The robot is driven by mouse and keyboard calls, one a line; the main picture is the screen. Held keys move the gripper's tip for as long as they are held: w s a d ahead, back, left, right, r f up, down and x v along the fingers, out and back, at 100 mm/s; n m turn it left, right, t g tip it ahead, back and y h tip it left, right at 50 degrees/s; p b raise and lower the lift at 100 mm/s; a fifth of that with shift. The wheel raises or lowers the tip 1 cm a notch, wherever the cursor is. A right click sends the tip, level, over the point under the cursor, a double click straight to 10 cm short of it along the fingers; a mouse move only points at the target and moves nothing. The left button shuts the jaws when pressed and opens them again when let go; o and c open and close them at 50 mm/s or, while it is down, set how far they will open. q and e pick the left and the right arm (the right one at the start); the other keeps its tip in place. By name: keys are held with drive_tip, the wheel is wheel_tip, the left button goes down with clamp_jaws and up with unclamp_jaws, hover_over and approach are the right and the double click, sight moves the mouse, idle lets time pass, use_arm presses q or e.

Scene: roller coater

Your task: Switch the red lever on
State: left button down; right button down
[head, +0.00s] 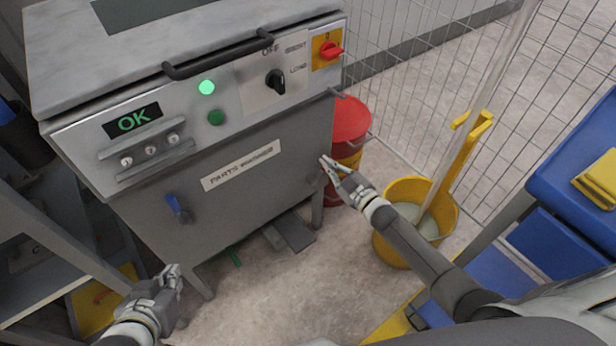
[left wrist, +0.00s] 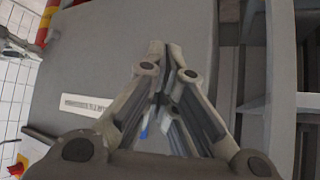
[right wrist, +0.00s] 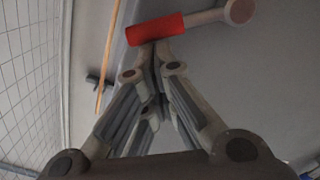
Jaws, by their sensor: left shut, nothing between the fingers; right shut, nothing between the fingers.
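The red lever (right wrist: 155,28) shows in the right wrist view as a red grip on a grey rod with a round pivot at its right end. My right gripper (right wrist: 155,48) is shut and empty, its tips right at the grip, seeming to touch it. In the head view my right gripper (head: 325,162) is at the right edge of the parts washer (head: 240,205); I cannot make out the lever there. My left gripper (head: 172,270) is shut and empty, low in front of the washer; it also shows in the left wrist view (left wrist: 165,48).
A blue-handled lever (head: 178,208) is on the washer front. A red rotary switch (head: 329,50) sits on a yellow plate above. A red bin (head: 350,120) and a yellow mop bucket (head: 395,250) stand at the right, by a wire fence (head: 410,70). Shelving (head: 50,270) is at the left.

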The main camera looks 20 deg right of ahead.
use_arm(q)
drive_tip(key=shift+w+d+r+t+b, duration=0.15)
drive_tip(key=shift+w+d+r+t, duration=0.1)
drive_tip(key=shift+w+r+t, duration=0.3)
drive_tip(key=shift+w+d+r+t+b, duration=0.2)
drive_tip(key=shift+w+r+t, duration=0.2)
drive_tip(key=shift+w, duration=0.2)
use_arm(e)
drive_tip(key=shift+w+d+f+m, duration=0.3)
drive_tip(key=shift+d+f+m, duration=0.4)
drive_tip(key=shift+d+m, duration=0.1)
use_arm(q)
drive_tip(key=shift+r, duration=0.1)
